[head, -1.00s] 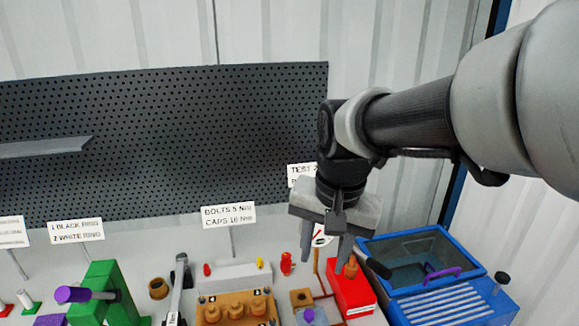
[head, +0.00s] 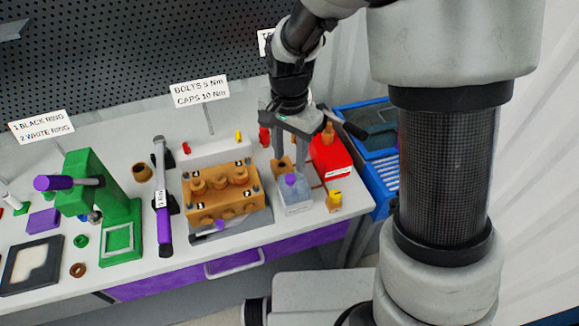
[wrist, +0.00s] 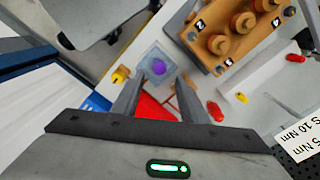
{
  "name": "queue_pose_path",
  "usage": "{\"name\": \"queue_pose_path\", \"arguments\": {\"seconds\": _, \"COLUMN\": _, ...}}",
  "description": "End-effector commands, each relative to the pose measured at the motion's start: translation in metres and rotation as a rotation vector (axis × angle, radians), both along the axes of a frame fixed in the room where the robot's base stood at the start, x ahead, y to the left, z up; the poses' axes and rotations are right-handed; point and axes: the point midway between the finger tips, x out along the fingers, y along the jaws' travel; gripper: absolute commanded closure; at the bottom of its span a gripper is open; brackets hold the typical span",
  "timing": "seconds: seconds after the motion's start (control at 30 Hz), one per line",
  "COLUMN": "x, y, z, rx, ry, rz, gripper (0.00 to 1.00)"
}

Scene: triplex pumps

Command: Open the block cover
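The orange-brown pump block (head: 222,190) sits on the bench, with several round caps and black-and-white number marks on its top; it also shows in the wrist view (wrist: 235,30). To its right stands a small clear grey box (head: 297,208) with a purple knob (head: 291,180) at its top. The wrist view shows that box (wrist: 148,52) and knob (wrist: 158,67) from above. My gripper (head: 291,162) is open and points down just above the box. Its fingers (wrist: 159,82) are apart with nothing clearly held between them. I cannot tell which part is the block cover.
A red box (head: 330,158) and a blue bin (head: 383,190) stand to the right of my gripper. A yellow-topped piece (head: 335,200) is close beside the clear box. A torque wrench (head: 163,210) and a green press (head: 110,215) are at the left. A purple drawer (head: 285,243) is below.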

Motion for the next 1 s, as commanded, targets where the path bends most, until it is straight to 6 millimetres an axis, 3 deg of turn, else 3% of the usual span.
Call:
{"name": "queue_pose_path", "arguments": {"seconds": 0.1, "x": -0.002, "y": 0.000, "z": -0.027, "rx": -0.001, "ry": 0.006, "rz": 0.000, "gripper": 0.60}}
{"name": "queue_pose_path", "arguments": {"seconds": 0.3, "x": -0.001, "y": 0.000, "z": -0.057, "rx": -0.001, "ry": 0.002, "rz": 0.002, "gripper": 0.60}}
{"name": "queue_pose_path", "arguments": {"seconds": 0.5, "x": 0.000, "y": 0.000, "z": -0.069, "rx": 0.000, "ry": 0.000, "rz": 0.001, "gripper": 0.60}}
{"name": "queue_pose_path", "arguments": {"seconds": 0.77, "x": 0.000, "y": 0.000, "z": -0.070, "rx": 0.000, "ry": 0.000, "rz": 0.001, "gripper": 0.60}}
{"name": "queue_pose_path", "arguments": {"seconds": 1.0, "x": 0.000, "y": 0.000, "z": -0.070, "rx": 0.000, "ry": 0.000, "rz": 0.001, "gripper": 0.99}}
